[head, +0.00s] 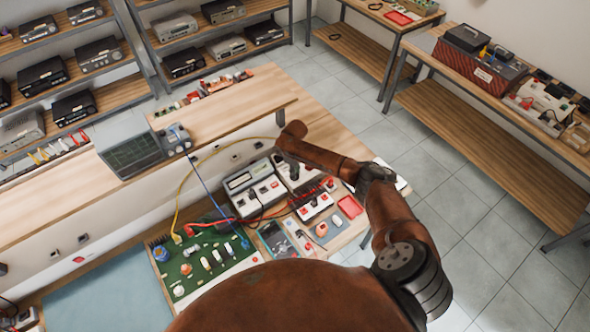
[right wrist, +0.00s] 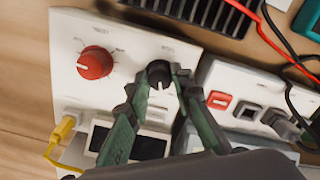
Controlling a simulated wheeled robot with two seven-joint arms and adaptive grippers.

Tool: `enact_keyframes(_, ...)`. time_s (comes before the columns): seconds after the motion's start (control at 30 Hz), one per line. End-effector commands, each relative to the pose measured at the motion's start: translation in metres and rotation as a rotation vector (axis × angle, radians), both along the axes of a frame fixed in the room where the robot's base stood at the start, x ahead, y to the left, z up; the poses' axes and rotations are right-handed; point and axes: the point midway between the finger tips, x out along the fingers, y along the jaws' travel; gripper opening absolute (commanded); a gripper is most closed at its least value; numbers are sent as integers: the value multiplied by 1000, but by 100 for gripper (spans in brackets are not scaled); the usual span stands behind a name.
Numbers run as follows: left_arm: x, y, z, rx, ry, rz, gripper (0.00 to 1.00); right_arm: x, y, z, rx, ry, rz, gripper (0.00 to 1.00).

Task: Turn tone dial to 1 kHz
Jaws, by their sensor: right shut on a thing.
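A white instrument panel (right wrist: 75,25) carries a red dial (right wrist: 95,62) on its left and a black dial (right wrist: 159,71) near its middle. The lettering around the dials is too small to read. My right gripper (right wrist: 158,84) has its two dark green fingers closed around the black dial, one on each side. In the head view my right arm's wrist (head: 292,140) hangs over the white device (head: 290,180) on the workbench; its fingers are hard to make out there. My left gripper is not in view.
A yellow cable (right wrist: 66,130) plugs into the panel's lower left. A second white unit with a red switch (right wrist: 219,100) stands close to the right, with black and red leads beyond. A green circuit board (head: 205,262) and a grey-blue mat (head: 110,300) lie on the bench.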

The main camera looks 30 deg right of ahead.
Motion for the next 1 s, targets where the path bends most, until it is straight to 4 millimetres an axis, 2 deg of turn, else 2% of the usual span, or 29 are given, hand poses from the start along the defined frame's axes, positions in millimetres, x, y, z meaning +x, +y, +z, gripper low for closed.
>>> enact_keyframes(0.1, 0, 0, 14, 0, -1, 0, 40, 0, 1, 4, 2, 1, -92, 0)
enact_keyframes(0.4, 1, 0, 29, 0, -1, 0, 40, 0, 1, 2, 1, 0, -267, 0)
enact_keyframes(1.0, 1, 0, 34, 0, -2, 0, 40, 1, 0, 0, 1, -3, -343, 0)
